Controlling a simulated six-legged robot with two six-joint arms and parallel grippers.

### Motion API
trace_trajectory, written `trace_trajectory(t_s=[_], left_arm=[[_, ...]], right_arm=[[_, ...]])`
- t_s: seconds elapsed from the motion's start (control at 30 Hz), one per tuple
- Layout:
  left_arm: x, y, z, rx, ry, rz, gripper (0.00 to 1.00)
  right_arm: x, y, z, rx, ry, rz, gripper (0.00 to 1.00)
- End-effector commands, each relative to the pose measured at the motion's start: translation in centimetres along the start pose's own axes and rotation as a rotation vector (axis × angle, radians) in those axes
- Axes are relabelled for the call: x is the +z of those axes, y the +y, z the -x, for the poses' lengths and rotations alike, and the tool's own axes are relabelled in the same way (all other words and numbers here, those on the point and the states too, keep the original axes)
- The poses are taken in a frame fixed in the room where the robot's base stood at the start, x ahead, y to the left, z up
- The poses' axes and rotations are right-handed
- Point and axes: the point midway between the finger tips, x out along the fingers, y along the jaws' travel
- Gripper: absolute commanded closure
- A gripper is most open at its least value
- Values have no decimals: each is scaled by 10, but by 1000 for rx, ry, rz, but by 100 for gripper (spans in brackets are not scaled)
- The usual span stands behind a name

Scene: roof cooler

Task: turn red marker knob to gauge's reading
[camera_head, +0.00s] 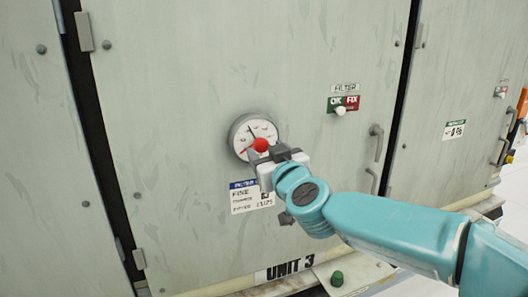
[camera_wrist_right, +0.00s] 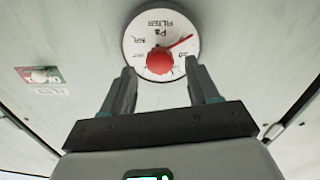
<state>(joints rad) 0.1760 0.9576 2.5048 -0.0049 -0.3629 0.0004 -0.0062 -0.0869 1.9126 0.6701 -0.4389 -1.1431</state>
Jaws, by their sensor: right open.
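The round white filter gauge (camera_head: 242,133) is on the grey cabinet door; it also shows in the wrist view (camera_wrist_right: 135,40). The red marker knob (camera_head: 261,145) is at the dial's centre; it fills the lower middle of the dial in the wrist view (camera_wrist_right: 160,61). In the head view a red pointer reaches from the knob to the dial's lower left, and a thin dark needle points up and slightly left. My right gripper (camera_wrist_right: 162,82) is open, its fingers apart on either side below the knob, not closed on it. My left gripper is out of view.
A green and red OK/FIX filter plate (camera_head: 350,103) with a white knob sits to the right. A paper label (camera_head: 252,199) is below the gauge. Door handles (camera_head: 376,143) stick out at the door's right edge. A green knob (camera_head: 337,278) is at the bottom.

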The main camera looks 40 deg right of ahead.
Motion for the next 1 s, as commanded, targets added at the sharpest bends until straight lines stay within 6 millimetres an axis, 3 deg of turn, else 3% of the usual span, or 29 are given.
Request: trace_trajectory(t_s=[0.2, 0.5, 0.7, 1.0], left_arm=[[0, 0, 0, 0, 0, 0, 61], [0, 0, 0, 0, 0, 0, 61], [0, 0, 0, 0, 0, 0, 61], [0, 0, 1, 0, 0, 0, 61]], right_arm=[[0, 0, -23, 0, 0, 0, 40], [0, 0, -25, 0, 0, 0, 40], [0, 0, -25, 0, 0, 0, 96], [0, 0, -25, 0, -1, -28, 96]])
